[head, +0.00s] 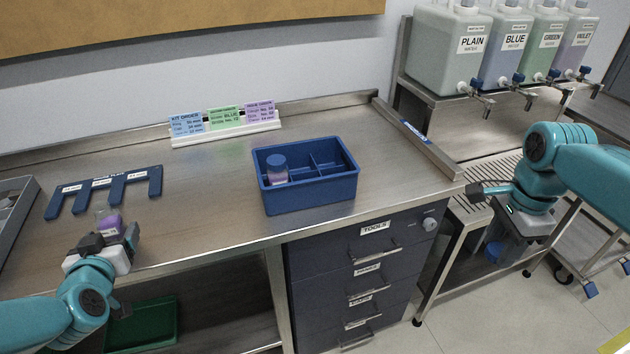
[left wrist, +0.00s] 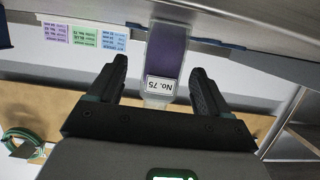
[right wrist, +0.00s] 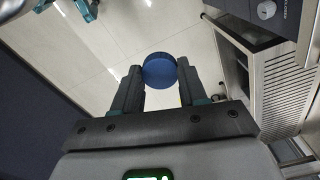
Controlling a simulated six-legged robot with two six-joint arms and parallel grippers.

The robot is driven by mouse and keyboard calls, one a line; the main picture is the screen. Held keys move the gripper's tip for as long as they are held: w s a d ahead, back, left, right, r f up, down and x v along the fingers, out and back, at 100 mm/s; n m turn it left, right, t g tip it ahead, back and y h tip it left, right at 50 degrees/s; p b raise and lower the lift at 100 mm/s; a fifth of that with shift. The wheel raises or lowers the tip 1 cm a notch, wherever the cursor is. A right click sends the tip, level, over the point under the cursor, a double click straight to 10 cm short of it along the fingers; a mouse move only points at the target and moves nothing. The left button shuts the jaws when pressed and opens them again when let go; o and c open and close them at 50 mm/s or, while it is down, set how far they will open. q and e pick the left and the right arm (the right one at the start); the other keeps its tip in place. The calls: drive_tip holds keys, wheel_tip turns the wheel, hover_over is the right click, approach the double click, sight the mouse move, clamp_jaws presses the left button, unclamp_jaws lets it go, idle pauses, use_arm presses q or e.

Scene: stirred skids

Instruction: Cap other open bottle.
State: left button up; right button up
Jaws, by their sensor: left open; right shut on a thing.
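An uncapped clear bottle of purple liquid (head: 109,224) stands at the front left of the bench. In the left wrist view the bottle (left wrist: 167,55) bears a label reading No. 75. My left gripper (head: 111,238) is open, with its fingers either side of the bottle and gaps showing in the left wrist view (left wrist: 157,80). My right gripper (right wrist: 160,78) is shut on a blue cap (right wrist: 160,69), held over the floor right of the drawers; the cap also shows in the head view (head: 493,252). Another bottle (head: 277,166) with a blue cap stands in the blue crate.
The blue divided crate (head: 312,202) sits mid-bench. A blue slotted rack (head: 72,203) lies behind the uncapped bottle. Cards (head: 226,122) stand at the back. Several labelled water tanks (head: 450,60) stand on the right shelf. Bare bench lies between rack and crate.

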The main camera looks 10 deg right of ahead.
sight(117, 227)
use_arm(q)
drive_tip(key=shift+w+f, duration=0.1)
drive_tip(key=shift+w, duration=0.05)
drive_tip(key=x, duration=0.5)
drive_tip(key=shift+a+f, duration=0.2)
drive_tip(key=shift+a, duration=0.05)
drive_tip(key=shift+r, duration=0.1)
drive_tip(key=shift+c, duration=0.8)
drive_tip(key=c, duration=1)
